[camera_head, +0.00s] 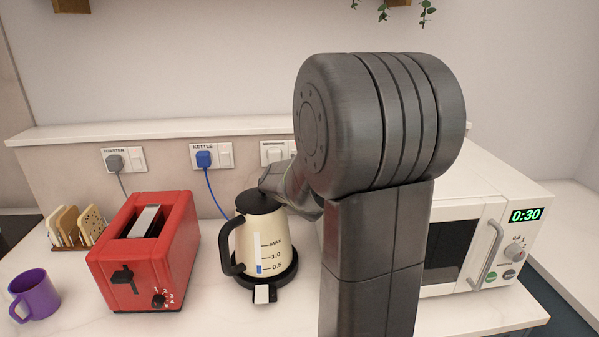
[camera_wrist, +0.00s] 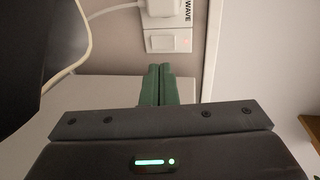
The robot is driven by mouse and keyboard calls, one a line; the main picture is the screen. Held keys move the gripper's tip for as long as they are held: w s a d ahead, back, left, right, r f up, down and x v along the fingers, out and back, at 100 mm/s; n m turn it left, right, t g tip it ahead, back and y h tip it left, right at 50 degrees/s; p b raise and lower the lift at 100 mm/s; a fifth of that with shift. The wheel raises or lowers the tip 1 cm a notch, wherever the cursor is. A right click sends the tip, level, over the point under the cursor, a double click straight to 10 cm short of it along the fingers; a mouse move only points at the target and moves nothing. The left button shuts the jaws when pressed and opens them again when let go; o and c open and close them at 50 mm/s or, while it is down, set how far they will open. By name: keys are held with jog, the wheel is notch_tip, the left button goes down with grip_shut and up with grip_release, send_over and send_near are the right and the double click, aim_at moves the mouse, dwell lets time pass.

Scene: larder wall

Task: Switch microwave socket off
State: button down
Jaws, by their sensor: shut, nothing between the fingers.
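The microwave socket (camera_head: 271,151) is a white plate on the back wall, partly hidden by my arm in the head view. In the wrist view the plate (camera_wrist: 184,41) shows sideways, with part of its label reading "WAVE". A white plug (camera_wrist: 160,8) with a cable sits in it, and its white rocker switch (camera_wrist: 161,43) is beside the plug. My gripper (camera_wrist: 158,70) is shut and empty, with its green fingers together. The fingertips point at the wall just below the switch in the picture, apparently apart from it. The white microwave (camera_head: 462,285) shows a lit 0:30.
A cream kettle (camera_head: 262,235) stands close to my arm, left of it. The kettle socket (camera_head: 225,155) and toaster socket (camera_head: 137,159) are further left. A red toaster (camera_head: 177,250), a toast rack (camera_head: 68,243) and a purple mug (camera_head: 38,296) stand on the worktop.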

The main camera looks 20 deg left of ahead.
jog(key=r+p+x, duration=0.1)
jog(key=p+x, duration=0.1)
jog(key=x, duration=0.6)
jog(key=shift+w+a, duration=0.2)
jog(key=shift+w, duration=0.35)
jog(key=shift+w+a+r, duration=0.1)
jog(key=shift+w+r, duration=0.05)
jog(key=shift+w, duration=0.1)
